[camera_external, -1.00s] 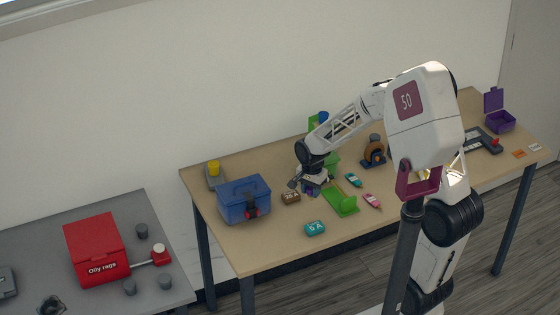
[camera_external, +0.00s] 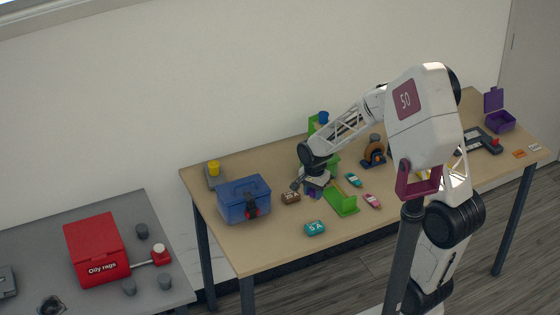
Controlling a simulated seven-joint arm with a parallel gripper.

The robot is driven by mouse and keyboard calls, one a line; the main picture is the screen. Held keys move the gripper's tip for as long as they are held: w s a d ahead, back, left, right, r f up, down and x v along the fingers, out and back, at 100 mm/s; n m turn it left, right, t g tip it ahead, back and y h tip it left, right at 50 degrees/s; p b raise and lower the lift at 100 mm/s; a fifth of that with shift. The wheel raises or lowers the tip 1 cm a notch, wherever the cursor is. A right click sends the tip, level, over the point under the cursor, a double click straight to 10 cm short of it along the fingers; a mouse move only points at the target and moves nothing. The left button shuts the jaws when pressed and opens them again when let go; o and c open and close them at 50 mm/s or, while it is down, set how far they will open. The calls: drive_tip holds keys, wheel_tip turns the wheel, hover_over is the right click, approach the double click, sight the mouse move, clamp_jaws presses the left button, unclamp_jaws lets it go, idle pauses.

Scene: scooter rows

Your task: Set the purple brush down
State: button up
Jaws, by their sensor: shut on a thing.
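My gripper (camera_external: 313,190) is low over the wooden table (camera_external: 265,240), pointing down, between the small brown block and the green stand. It is shut on the purple brush (camera_external: 311,194). Only a small purple patch of the brush shows below the fingers, and the rest is hidden by my gripper. I cannot tell whether the brush touches the table top.
A blue toolbox (camera_external: 243,198) and a brown block (camera_external: 290,197) stand left of my gripper. A green stand (camera_external: 342,204) is close on the right, with small pink (camera_external: 372,200) and teal (camera_external: 353,180) pieces beyond. A teal block (camera_external: 315,228) lies in front.

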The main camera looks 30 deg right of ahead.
drive_tip(key=shift+s, duration=0.15)
drive_tip(key=shift+s+d+r, duration=0.1)
drive_tip(key=shift+s+d, duration=0.05)
drive_tip(key=shift+s, duration=0.45)
drive_tip(key=s+d+n, duration=0.2)
drive_tip(key=s+d, duration=0.1)
drive_tip(key=s, duration=1.3)
drive_tip(key=shift+s+d+n, duration=0.2)
drive_tip(key=shift+s+n, duration=0.1)
drive_tip(key=shift+w, duration=0.2)
drive_tip(key=w, duration=0.5)
drive_tip(key=w+a+f, duration=0.1)
drive_tip(key=w, duration=0.4)
drive_tip(key=w+a, duration=0.1)
drive_tip(key=w, duration=0.4)
drive_tip(key=shift+w+a+f, duration=0.15)
drive_tip(key=shift+w+f, duration=0.05)
drive_tip(key=shift+w, duration=0.05)
drive_tip(key=shift+f, duration=1.75)
drive_tip(key=shift+f, duration=0.15)
